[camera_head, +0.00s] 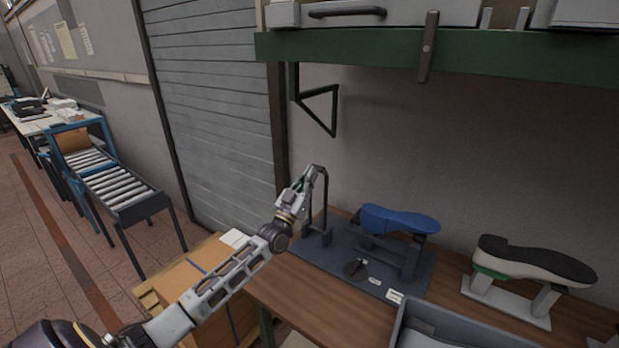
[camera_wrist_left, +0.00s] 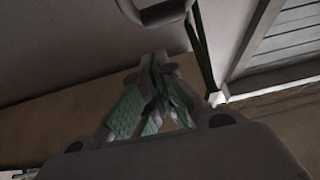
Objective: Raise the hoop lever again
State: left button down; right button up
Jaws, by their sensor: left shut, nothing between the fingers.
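The hoop lever (camera_head: 325,206) is a dark, narrow hoop. It stands about upright at the left end of a dark base plate (camera_head: 297,249) on the wooden bench. A blue shoe last (camera_head: 399,220) sits on a stand on the same plate, right of the hoop. My left gripper (camera_head: 312,178) is at the top of the hoop, on its left side; I cannot tell whether it touches. Its green-padded fingers (camera_wrist_left: 152,97) are shut and empty in the left wrist view. A dark bar (camera_wrist_left: 200,48) shows beyond them. My right gripper is not in view.
A second shoe last (camera_head: 532,262) with a dark sole stands on a light stand at the right. A grey bin (camera_head: 398,328) is at the bench front. A green shelf (camera_head: 360,51) overhangs the bench, with a triangular bracket (camera_head: 322,106) below.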

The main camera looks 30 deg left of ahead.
pick_arm(q)
jog(key=b+v, duration=0.2)
jog(key=v, duration=0.8)
jog(key=shift+s, duration=0.3)
dwell(0.4)
jog(key=shift+r, duration=0.1)
dwell(0.4)
